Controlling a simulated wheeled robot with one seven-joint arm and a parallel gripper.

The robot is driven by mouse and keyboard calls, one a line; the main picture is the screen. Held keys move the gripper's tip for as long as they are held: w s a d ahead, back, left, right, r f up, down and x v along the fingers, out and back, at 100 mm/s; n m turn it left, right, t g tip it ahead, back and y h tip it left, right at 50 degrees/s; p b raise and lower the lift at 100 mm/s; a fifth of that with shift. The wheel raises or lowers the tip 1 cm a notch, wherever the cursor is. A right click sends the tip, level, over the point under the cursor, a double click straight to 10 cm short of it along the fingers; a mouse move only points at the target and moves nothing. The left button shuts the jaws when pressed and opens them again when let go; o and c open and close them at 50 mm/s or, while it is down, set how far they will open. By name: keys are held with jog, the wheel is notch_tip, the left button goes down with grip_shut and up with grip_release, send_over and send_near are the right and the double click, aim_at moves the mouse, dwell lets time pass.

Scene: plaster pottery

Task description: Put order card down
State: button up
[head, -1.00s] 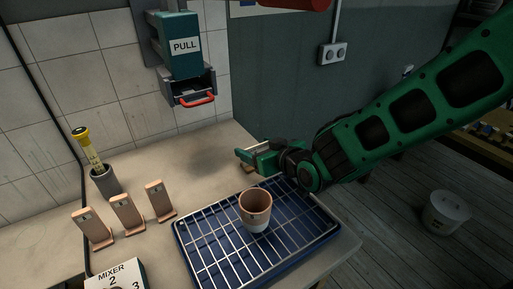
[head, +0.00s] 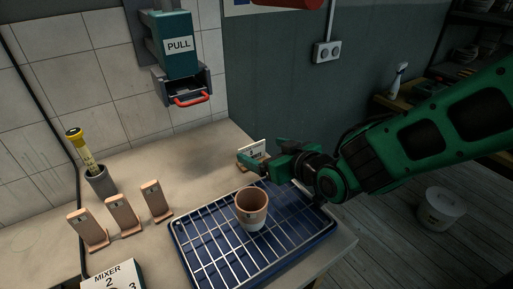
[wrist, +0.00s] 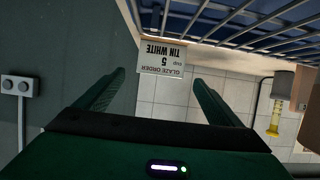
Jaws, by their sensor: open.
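The order card (wrist: 162,60), white and printed "GLAZE ORDER cup 5 TIN WHITE", shows upside down in the wrist view, between and beyond my fingers. In the head view the card (head: 259,146) stands upright at the back edge of the counter, behind the rack, partly hidden by my gripper. A small tan base (head: 243,168) shows below it. My gripper (wrist: 160,80) is open, its two green fingers apart with a gap visible on both sides of the card. In the head view my gripper (head: 262,160) is beside the card.
A terracotta and white cup (head: 252,208) stands on a wire rack over a blue tray (head: 190,262). Several tan stands (head: 122,214) and a holder with a yellow-capped tube (head: 100,180) are at left. A dispenser marked PULL (head: 178,45) hangs above.

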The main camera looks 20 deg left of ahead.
jog(key=shift+v, duration=2.7)
jog(key=w+d+f+m+h, duration=0.1)
jog(key=w+d+m+h, duration=0.15)
jog(key=d, duration=0.55)
jog(key=w+d+f+m+h, duration=0.1)
jog(key=w+d+h, duration=0.2)
jog(key=d, duration=0.5)
jog(key=s+d+f+m+g+h, duration=0.1)
jog(key=s+d+m+h, duration=0.1)
jog(key=d, duration=0.8)
jog(key=s+d+m+g+h, duration=0.1)
jog(key=d+m+h, duration=0.15)
jog(key=d, duration=0.75)
jog(key=s+d+m+g, duration=0.3)
jog(key=s+d, duration=0.4)
jog(key=s, duration=0.4)
jog(key=s+d+r+m+g, duration=0.1)
jog(key=s+d+m+g, duration=0.3)
jog(key=s+d, duration=0.3)
jog(key=s+m, duration=0.1)
jog(key=s, duration=0.4)
jog(key=shift+d, duration=0.35)
